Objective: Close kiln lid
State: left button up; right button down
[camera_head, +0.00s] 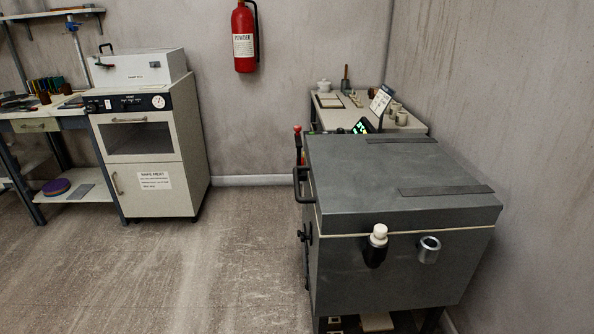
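The kiln is a dark grey metal box (365,272) at the right. Its flat grey lid (350,180) lies level on the body, with a thin pale seam between them along the front. From this side the lid looks shut. A black handle (298,185) sticks out from the lid's left side. A black latch-like part (304,234) is on the left side below the seam. Neither of my grippers shows in the head view.
A dark holder with a white knob (378,236) and a metal ring (429,249) stick out from the kiln's front. Behind it stands a small table (325,118). A white cabinet oven (150,165) and a workbench (50,125) stand left. The floor (230,265) between is clear.

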aim_at(398, 181)
jog(key=u, duration=0.5)
jog(key=k, duration=1.1)
jog(key=z, duration=0.3)
jog(key=i, duration=0.6)
jog(key=z, duration=0.6)
jog(key=i, duration=0.85)
jog(key=u, duration=0.4)
